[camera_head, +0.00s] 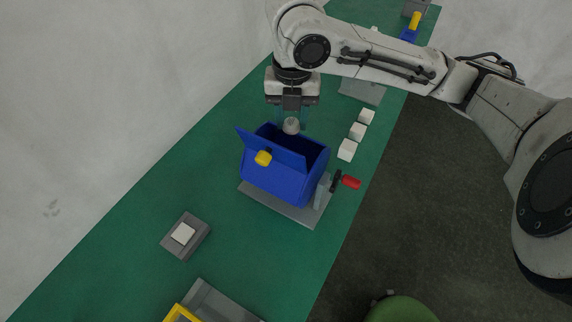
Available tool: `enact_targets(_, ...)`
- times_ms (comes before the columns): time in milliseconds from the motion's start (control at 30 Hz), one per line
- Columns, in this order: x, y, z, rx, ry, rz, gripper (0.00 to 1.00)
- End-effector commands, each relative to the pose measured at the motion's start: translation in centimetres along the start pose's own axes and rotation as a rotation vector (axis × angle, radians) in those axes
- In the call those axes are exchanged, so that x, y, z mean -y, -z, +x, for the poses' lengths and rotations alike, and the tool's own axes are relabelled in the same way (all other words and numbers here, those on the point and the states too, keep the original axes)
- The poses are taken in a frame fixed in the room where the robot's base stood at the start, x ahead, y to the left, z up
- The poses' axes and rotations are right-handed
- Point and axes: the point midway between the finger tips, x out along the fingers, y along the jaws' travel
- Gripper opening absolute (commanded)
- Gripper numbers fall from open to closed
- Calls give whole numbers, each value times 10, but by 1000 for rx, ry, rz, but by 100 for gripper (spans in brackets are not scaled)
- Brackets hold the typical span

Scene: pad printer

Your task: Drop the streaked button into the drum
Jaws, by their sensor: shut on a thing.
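My gripper (291,113) points down over the open blue drum (273,180). It is shut on a small rounded grey-beige piece, the button (291,126), which hangs just above the drum's opening. Any streaks on the button are too small to make out. The drum's flap (270,148) with a yellow knob (263,158) stands open on the left side. The drum's inside is dark blue, and its bottom is hidden.
The drum has a grey base plate (280,205) and a red-handled crank (350,182) on its right. Several white blocks (347,150) line the green bench's right side. A grey block with a white top (183,233) sits lower left. Bare green bench lies left of the drum.

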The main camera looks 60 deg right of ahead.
Motion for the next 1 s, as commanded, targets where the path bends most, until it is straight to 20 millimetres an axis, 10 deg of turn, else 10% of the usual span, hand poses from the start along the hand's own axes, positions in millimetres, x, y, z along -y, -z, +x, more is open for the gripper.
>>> enact_targets(567,0,0,32,0,0,1,10)
enact_targets(600,0,0,32,0,0,1,40)
enact_targets(1000,0,0,32,0,0,1,68)
